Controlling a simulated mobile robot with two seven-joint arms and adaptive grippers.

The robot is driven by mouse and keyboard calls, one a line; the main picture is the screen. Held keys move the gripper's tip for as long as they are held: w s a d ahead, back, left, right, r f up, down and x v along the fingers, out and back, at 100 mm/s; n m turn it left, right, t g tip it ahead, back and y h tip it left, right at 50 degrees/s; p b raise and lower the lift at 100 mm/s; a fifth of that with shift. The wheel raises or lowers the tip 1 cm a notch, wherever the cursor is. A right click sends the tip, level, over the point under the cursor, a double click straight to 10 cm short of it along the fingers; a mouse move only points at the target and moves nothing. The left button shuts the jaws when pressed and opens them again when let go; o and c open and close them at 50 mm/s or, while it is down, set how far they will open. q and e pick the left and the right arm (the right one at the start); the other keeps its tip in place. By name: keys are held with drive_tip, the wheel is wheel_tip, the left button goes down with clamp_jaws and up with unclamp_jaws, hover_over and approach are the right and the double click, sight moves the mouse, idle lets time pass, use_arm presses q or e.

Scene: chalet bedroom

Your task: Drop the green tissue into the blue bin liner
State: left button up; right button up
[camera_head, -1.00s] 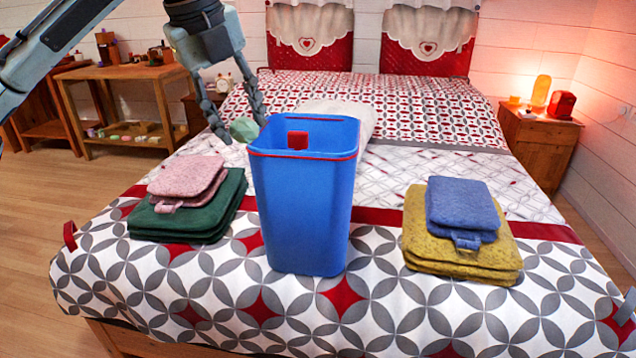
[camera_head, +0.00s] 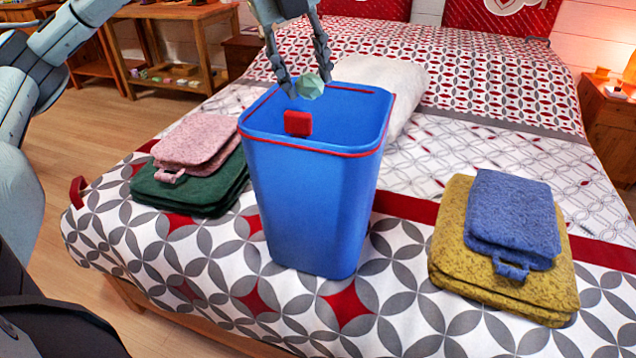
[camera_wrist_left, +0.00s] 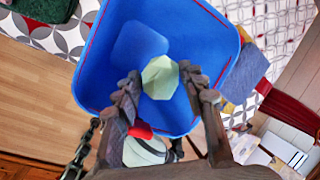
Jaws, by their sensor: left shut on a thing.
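The green tissue (camera_head: 311,86) is a pale green crumpled ball. My left gripper (camera_head: 306,84) is shut on it and holds it over the open top of the blue bin liner (camera_head: 312,200). The liner is a tall blue bin shape with a red line below its rim, upright on the bed. In the left wrist view the tissue (camera_wrist_left: 160,77) sits between the two fingertips (camera_wrist_left: 162,84), with the liner's inside (camera_wrist_left: 95,75) behind it. A red block-like piece (camera_head: 298,123) shows inside the liner near its rim. My right gripper is not in view.
Folded pink (camera_head: 197,141) and dark green (camera_head: 190,192) cloths lie left of the liner. Folded blue (camera_head: 513,217) and yellow (camera_head: 460,255) cloths lie to the right. A white pillow (camera_head: 405,85) is behind the liner. The patterned bedspread is bare between them.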

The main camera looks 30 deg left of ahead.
use_arm(q)
drive_tip(key=shift+f, duration=1.45)
